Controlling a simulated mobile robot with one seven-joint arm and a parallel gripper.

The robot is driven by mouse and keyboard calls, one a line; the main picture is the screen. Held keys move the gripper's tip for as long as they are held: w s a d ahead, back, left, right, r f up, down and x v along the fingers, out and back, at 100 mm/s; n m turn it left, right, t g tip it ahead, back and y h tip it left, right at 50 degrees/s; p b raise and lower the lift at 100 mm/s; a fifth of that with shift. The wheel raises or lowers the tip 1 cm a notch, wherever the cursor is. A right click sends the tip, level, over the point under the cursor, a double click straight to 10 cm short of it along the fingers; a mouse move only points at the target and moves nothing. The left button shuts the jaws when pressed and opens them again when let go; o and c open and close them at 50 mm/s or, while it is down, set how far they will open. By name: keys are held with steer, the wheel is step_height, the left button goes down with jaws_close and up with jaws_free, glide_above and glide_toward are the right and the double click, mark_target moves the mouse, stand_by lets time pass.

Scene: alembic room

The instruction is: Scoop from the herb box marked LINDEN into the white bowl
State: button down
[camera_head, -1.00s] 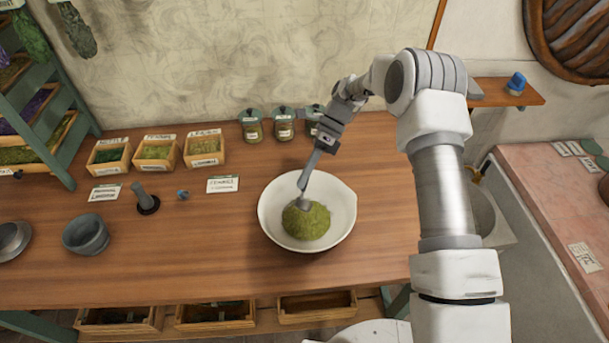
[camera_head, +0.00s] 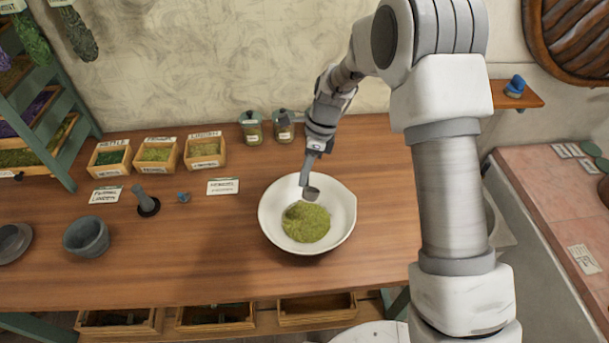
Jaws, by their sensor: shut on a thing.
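The white bowl (camera_head: 270,222) stands on the wooden table and holds a mound of green herb (camera_head: 307,224). My gripper (camera_head: 318,146) is above the bowl's back rim, shut on the grey scoop (camera_head: 310,190). The scoop's head is over the bowl, just above the herb's back edge; I cannot tell whether anything is left in it. The herb box marked LINDEN (camera_head: 205,163) is the rightmost of three small wooden boxes at the table's back left, with pale green herb inside. The other two boxes, one marked NETTLE (camera_head: 109,170), stand to its left.
Glass jars (camera_head: 251,132) stand at the back, left of my arm. The table (camera_head: 200,260) is clear in front of the mortar and bowl.

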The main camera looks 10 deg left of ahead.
steer(key=t+b, duration=0.1)
steer(key=t, duration=0.1)
steer(key=t+h+b, duration=0.1)
steer(key=t, duration=0.1)
steer(key=shift+s+a+r+h, duration=0.1)
steer(key=shift+r+h, duration=0.2)
steer(key=shift+r+n+t+h+b, duration=0.15)
steer(key=shift+t+b, duration=0.05)
steer(key=shift+t, duration=0.35)
steer(key=shift+r+n+t+h+b, duration=0.1)
steer(key=shift+n+t+h+b, duration=0.1)
steer(key=shift+t, duration=0.35)
